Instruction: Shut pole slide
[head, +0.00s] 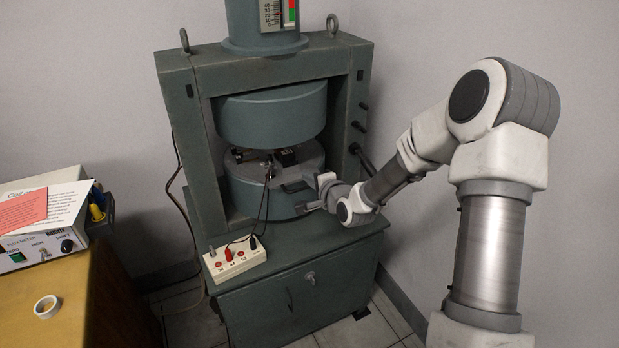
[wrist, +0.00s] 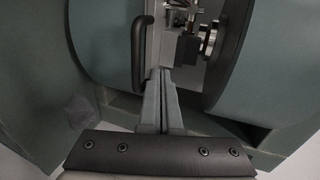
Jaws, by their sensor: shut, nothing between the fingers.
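The magnet's upper pole (head: 271,112) and lower pole (head: 250,193) are thick grey-green discs with a gap between them. My gripper (head: 272,178) reaches in from the right at the front of the gap. In the wrist view its two grey fingers (wrist: 158,75) lie together, shut and empty. Just left of the fingers is a black bar handle (wrist: 138,52); I cannot tell whether they touch. Small metal and dark fittings (wrist: 185,40) show beyond the fingertips in the gap. I cannot tell for sure which of these parts is the pole slide.
A green frame (head: 190,130) surrounds the poles, on a green cabinet (head: 300,285). A white terminal box (head: 235,262) with leads sits on its front ledge. At left, a wooden bench (head: 75,300) holds a flux meter (head: 40,250), papers and a small white ring (head: 46,307).

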